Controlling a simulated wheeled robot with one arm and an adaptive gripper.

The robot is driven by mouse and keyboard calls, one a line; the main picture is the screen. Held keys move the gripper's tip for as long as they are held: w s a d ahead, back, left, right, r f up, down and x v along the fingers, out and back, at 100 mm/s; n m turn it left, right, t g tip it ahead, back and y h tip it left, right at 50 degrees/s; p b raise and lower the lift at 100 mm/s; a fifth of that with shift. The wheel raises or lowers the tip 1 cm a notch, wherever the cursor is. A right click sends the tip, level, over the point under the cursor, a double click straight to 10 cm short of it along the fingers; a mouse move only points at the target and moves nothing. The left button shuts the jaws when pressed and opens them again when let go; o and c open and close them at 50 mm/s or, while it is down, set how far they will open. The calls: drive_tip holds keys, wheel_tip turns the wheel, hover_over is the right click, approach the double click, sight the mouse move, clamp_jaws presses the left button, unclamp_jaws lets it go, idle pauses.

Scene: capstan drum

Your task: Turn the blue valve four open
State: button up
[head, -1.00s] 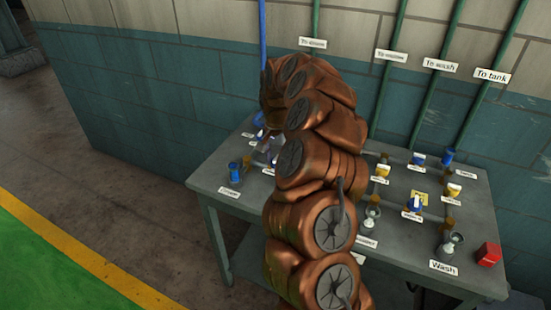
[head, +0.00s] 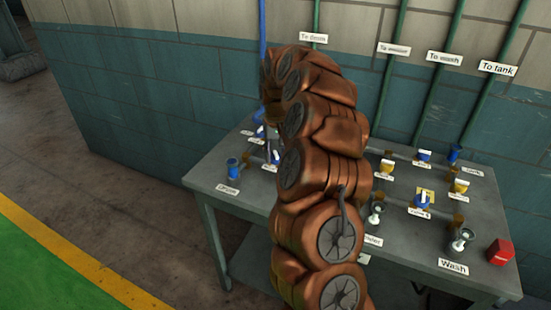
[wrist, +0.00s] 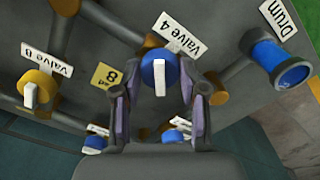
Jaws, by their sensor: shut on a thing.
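In the wrist view, blue valve four (wrist: 148,72) is a round blue knob with a white bar handle across it. The bar points towards the bottom of the picture. Its white tag, "Valve 4" (wrist: 178,33), lies just above it. My gripper (wrist: 160,90) has one finger on each side of the knob and is shut on it. Where the fingers touch the knob is not clear to see. In the head view my brown arm hides most of the gripper and this valve.
A blue cylinder (wrist: 280,62) by the "Drum" tag stands right of the valve. Two more blue valves sit below, partly behind the fingers. A red box (head: 500,252) is on the table's right corner.

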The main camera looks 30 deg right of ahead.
sight(276, 154)
drive_tip(key=n+b, duration=0.1)
drive_tip(key=n, duration=0.4)
drive_tip(key=shift+n, duration=2.5)
drive_tip(key=o, duration=1.2)
drive_tip(key=shift+c, duration=0.2)
drive_tip(key=shift+r, duration=0.1)
wheel_tip(276, 154, up, 12)
